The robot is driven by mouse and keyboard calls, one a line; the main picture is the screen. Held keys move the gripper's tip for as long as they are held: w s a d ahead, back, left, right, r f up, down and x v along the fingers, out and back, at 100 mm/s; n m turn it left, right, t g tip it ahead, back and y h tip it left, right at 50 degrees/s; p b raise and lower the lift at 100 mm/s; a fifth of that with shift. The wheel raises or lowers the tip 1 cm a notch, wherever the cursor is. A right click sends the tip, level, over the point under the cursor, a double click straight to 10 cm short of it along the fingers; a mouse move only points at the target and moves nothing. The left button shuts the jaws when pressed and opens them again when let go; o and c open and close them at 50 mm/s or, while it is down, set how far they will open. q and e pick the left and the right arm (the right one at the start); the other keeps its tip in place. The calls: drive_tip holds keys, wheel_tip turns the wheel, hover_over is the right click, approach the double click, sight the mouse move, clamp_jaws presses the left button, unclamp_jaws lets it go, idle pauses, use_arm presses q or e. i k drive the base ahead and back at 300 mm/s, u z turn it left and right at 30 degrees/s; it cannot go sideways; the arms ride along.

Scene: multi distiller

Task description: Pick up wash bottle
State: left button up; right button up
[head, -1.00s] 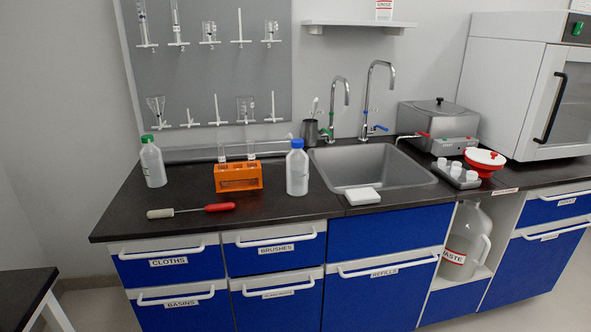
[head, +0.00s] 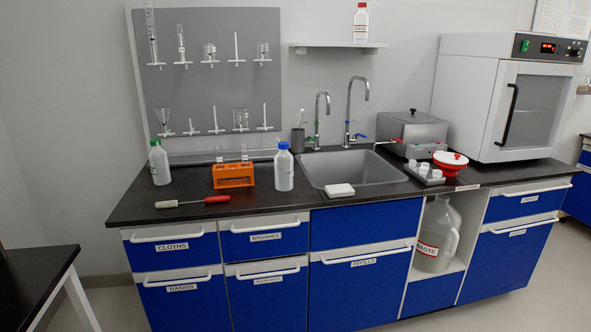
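On the wall shelf (head: 340,46) stands a small white bottle (head: 361,24) with a red top and a red and white label, whose print is too small to read surely. On the counter stand a blue-capped bottle (head: 284,170) and a green-capped bottle (head: 159,164), both upright and translucent. The blue-capped one is between the orange rack and the sink. The green-capped one is at the left end. I cannot tell for certain which of these is the wash bottle. Neither of my grippers is in view.
The orange rack (head: 233,176) holds glass tubes. A red-handled brush (head: 193,202) lies near the front edge. The sink (head: 356,168) has two tall taps behind it. A water bath (head: 411,134) and an oven (head: 508,95) stand to the right. A dark table (head: 35,283) is at lower left.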

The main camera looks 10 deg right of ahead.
sight(283, 161)
drive_tip(key=i, duration=0.95)
drive_tip(key=u, duration=0.35)
